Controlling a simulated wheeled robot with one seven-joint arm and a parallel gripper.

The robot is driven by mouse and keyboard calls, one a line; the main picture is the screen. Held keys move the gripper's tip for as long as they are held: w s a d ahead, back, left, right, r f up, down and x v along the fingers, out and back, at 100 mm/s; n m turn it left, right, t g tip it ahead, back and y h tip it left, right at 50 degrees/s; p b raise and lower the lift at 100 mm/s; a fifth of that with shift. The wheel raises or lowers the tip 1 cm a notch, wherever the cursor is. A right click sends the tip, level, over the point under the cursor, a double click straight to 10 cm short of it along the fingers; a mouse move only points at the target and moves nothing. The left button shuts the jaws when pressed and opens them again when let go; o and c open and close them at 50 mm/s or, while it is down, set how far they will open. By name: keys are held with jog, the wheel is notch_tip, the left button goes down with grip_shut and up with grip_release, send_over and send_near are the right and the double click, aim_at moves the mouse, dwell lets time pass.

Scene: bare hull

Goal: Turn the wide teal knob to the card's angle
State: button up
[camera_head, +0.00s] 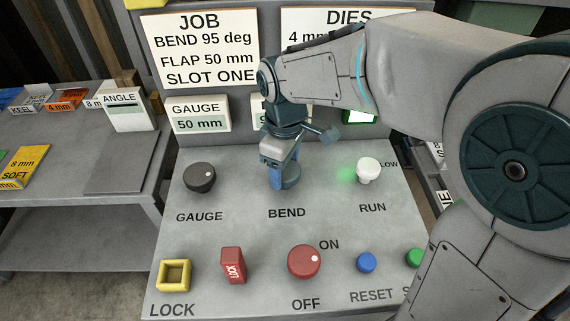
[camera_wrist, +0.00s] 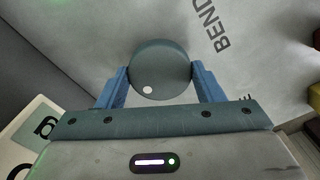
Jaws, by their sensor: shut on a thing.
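The wide teal knob (camera_wrist: 160,62) is on the console above the BEND label. In the wrist view it sits between the two blue fingers of my gripper (camera_wrist: 160,88), which touch its sides. A white dot on the knob shows at its lower left in that view. In the head view the knob (camera_head: 291,175) is partly hidden by my gripper (camera_head: 282,174). The job card (camera_head: 205,47) stands behind the console and reads BEND 95 deg, FLAP 50 mm, SLOT ONE. My arm hides most of the display above the knob.
A black GAUGE knob (camera_head: 200,177) is left of my gripper and a white RUN knob (camera_head: 368,170) is right. In front are a yellow LOCK frame (camera_head: 174,275), a red block (camera_head: 232,265), a red ON/OFF knob (camera_head: 304,261) and a blue RESET button (camera_head: 366,262).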

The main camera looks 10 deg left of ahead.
aim_at(286, 169)
jog(key=o, duration=1)
jog(key=shift+r, duration=0.15)
notch_tip(286, 169, up, 14)
jog(key=shift+f, duration=0.2)
jog(key=shift+d, duration=0.1)
jog(key=s+d+f+m+t, duration=0.1)
jog(key=s+d+f+m, duration=0.1)
jog(key=d, duration=0.5)
jog(key=s+d+f+m+t, duration=0.1)
jog(key=s+d+f+m, duration=0.2)
jog(key=d+f+m, duration=0.2)
jog(key=s+d+f+m+t, duration=0.1)
jog(key=s+d+f+m, duration=0.1)
jog(key=d+f+m, duration=0.2)
jog(key=shift+s+d+m, duration=0.2)
jog(key=shift+d+m, duration=0.55)
jog(key=shift+d, duration=0.8)
jog(key=shift+s+d+m, duration=0.2)
jog(key=shift+d+m, duration=0.55)
jog(key=shift+d, duration=0.8)
jog(key=shift+s+d+f+m, duration=0.2)
jog(key=shift+d+f+m, duration=0.05)
jog(key=shift+f+m, duration=0.05)
